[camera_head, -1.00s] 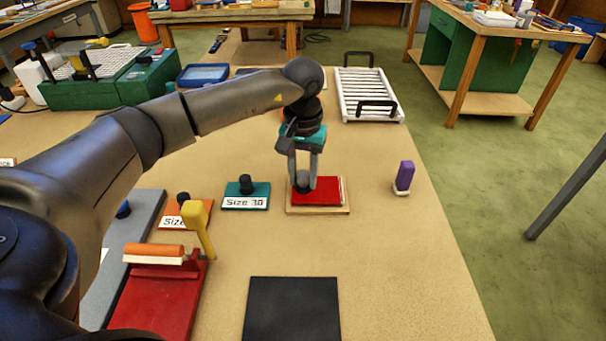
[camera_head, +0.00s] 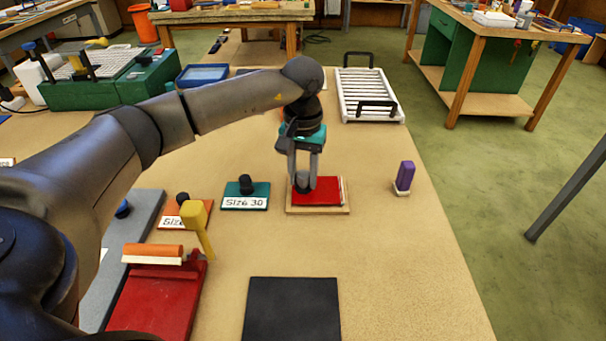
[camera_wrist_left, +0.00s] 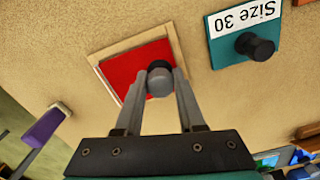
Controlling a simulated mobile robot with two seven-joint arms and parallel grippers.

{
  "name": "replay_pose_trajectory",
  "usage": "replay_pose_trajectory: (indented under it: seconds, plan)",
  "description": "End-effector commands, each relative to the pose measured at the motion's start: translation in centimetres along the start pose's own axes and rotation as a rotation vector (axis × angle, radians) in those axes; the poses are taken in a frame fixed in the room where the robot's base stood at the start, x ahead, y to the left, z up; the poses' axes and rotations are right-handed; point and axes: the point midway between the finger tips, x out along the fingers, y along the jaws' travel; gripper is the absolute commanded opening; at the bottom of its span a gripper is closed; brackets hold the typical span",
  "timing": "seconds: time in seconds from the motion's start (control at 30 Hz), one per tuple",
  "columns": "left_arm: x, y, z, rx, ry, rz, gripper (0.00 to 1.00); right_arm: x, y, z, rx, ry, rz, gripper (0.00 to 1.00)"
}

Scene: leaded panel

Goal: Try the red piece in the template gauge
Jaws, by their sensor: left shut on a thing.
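The red piece (camera_head: 325,192) lies flat within a light wooden frame, the template gauge (camera_head: 318,210), on the table. The wrist view shows the red piece (camera_wrist_left: 130,72) inside the frame's rim (camera_wrist_left: 118,45), with a thin pale strip along one side. My left gripper (camera_head: 304,185) points down over it, shut on a dark round knob (camera_wrist_left: 159,78) at the piece's edge. The fingers hide part of the piece and frame, so I cannot tell whether it sits fully down. My right gripper is not in view.
A teal "Size 30" block (camera_head: 246,200) and an orange size block (camera_head: 180,222) stand to the left. A red tool with a yellow handle (camera_head: 197,215) is nearer. A purple block (camera_head: 404,177) stands right. A black mat (camera_head: 292,310) lies in front; a white rack (camera_head: 369,95) is behind.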

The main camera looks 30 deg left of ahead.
Motion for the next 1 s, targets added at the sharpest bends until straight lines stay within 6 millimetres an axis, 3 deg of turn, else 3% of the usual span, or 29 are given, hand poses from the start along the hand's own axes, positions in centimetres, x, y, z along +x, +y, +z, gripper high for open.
replay_pose_trajectory:
  seconds: [1.0]
  plan:
    - [0.76, 0.0, -0.01, 0.0, 0.0, 0.0, 0.0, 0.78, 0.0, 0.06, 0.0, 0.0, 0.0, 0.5]
